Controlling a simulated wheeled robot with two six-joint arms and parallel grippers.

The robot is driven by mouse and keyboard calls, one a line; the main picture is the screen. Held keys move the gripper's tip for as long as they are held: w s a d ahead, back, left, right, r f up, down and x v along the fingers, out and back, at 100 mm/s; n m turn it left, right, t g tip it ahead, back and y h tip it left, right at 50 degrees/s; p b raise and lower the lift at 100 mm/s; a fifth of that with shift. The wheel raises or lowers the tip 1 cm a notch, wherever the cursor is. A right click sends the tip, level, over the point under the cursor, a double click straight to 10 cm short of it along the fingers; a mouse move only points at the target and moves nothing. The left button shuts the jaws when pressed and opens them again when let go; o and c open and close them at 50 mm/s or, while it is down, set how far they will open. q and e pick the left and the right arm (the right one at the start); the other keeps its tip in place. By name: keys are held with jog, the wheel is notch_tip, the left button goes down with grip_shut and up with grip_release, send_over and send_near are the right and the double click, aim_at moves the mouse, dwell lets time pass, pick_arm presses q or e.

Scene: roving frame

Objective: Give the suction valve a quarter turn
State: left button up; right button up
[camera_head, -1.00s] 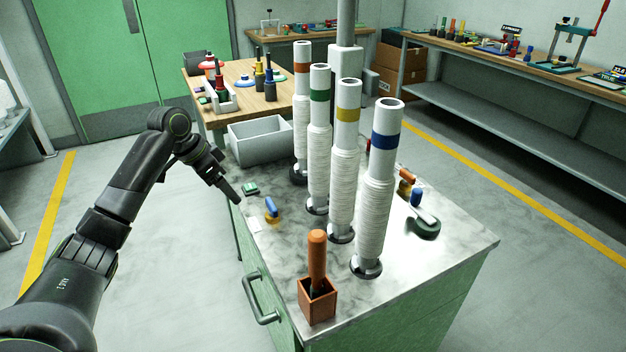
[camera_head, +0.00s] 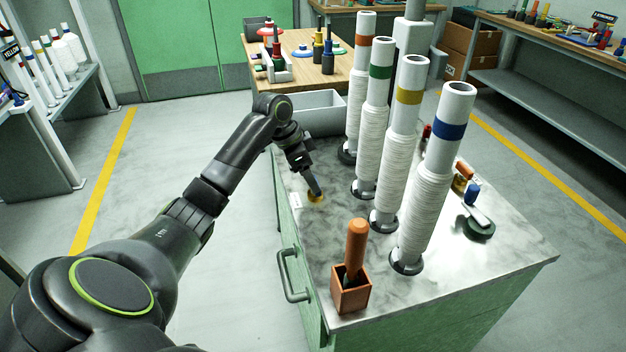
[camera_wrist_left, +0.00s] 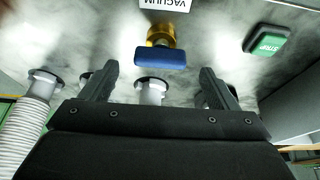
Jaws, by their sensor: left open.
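The suction valve (camera_wrist_left: 160,36) has a brass body and a blue lever handle (camera_wrist_left: 160,58). It stands beside a label reading VACUUM (camera_wrist_left: 165,4), upside down in the left wrist view. In the head view only the valve's brass part (camera_head: 316,198) shows; my gripper hides the handle. My left gripper (camera_head: 314,188) points down at the valve. In the left wrist view the gripper (camera_wrist_left: 158,80) is open and empty, fingers wide apart, with the blue handle between and beyond their tips. Contact does not show. My right gripper is out of view.
Several white yarn-wrapped tubes (camera_head: 411,185) stand on the marble top just right of the valve. A green STRIP button (camera_wrist_left: 266,40) sits near it. A brown box with an orange-handled tool (camera_head: 356,250) stands in front; a grey bin (camera_head: 312,112) is behind.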

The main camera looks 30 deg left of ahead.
pick_arm(q)
jog(key=x, duration=0.2)
jog(key=shift+w+f, duration=0.1)
jog(key=shift+f, duration=0.2)
jog(key=shift+w+d+f, duration=0.1)
jog(key=shift+d+f, duration=0.1)
jog(key=shift+f, duration=0.2)
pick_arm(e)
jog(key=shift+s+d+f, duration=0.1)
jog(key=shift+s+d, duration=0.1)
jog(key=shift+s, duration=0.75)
